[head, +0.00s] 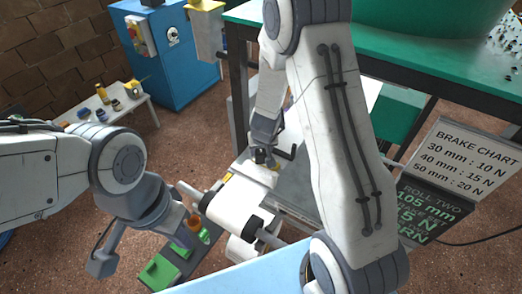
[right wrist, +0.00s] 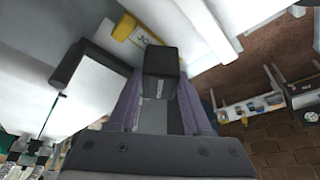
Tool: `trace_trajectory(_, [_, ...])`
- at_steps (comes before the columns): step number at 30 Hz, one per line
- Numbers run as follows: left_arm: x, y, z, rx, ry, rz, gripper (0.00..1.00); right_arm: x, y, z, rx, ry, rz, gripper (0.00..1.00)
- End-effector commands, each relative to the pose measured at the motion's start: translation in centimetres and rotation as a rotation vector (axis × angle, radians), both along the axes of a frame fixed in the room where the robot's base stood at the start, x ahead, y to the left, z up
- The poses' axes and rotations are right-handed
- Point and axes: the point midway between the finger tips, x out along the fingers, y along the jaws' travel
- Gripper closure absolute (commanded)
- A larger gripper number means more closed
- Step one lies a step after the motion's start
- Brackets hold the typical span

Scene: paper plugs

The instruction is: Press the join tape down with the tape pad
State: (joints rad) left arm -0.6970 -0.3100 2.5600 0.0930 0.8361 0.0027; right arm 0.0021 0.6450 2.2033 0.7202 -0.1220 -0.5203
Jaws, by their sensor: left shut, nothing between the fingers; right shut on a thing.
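My right gripper (head: 262,150) is shut on a dark block, the tape pad (right wrist: 161,62), which stands up between its two fingers in the right wrist view. In the head view the gripper is just above the white paper by the roll. A yellow strip, which looks like the join tape (right wrist: 125,27), lies near the far end of the pad. A bit of yellow also shows beside the roll in the head view (head: 228,177). I cannot tell whether pad and tape touch. My left gripper (head: 102,263) is shut and empty, low at the left.
A white paper roll (head: 232,208) on a shaft with black collars is between my arms. Green blocks (head: 158,272) and an orange-topped item (head: 195,224) are near my left arm. A brake chart sign (head: 466,160) stands right. A blue cabinet (head: 168,60) and low white table (head: 130,112) are behind.

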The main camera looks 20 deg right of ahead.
Motion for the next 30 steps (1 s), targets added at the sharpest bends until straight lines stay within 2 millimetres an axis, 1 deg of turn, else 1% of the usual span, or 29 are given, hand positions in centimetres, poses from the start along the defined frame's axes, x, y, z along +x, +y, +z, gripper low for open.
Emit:
trace_trajectory(8, [0.0,0.0,-0.04,0.0,0.0,0.0,1.0,0.01,0.0,-0.04,0.0,0.0,0.0,0.95])
trace_trajectory(30, [-0.01,0.0,-0.86,0.0,0.0,0.0,1.0,0.02,0.0,-0.93,0.0,0.0,0.0,0.95])
